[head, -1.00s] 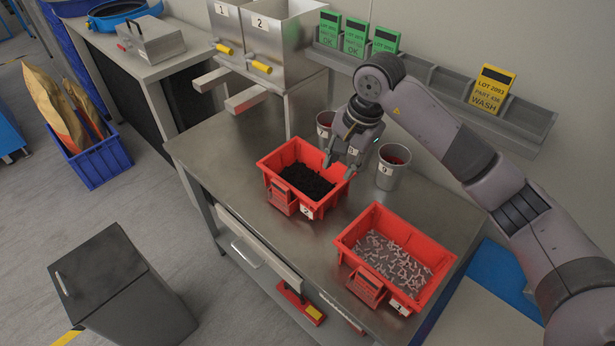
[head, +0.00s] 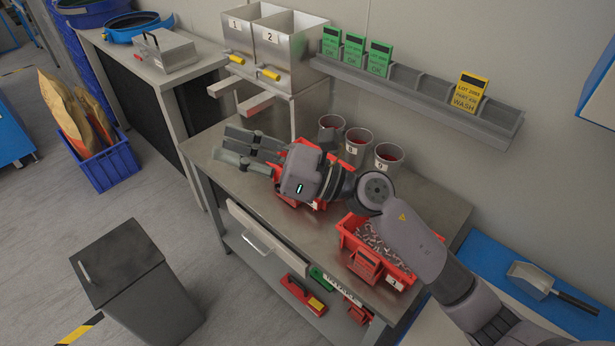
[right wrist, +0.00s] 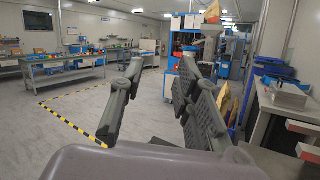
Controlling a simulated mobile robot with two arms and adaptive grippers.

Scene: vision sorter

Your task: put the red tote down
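Two red totes stand on the metal bench (head: 415,195). The left red tote (head: 320,204) is mostly hidden behind my right gripper and wrist, so its contents do not show now. The right red tote (head: 400,274) holds many small pale metal parts and is partly covered by my right arm. My right gripper (head: 236,152) is above the left tote and points left, past its edge. In the right wrist view its fingers (right wrist: 158,85) are spread apart with nothing between them. My left gripper is not in view.
Several grey cups (head: 357,147) stand behind the totes. Numbered hoppers (head: 285,45) are at the back left, and a card rack (head: 425,90) is on the wall. A grey bin (head: 135,285) stands on the floor. A scoop (head: 535,280) lies on a blue surface at right.

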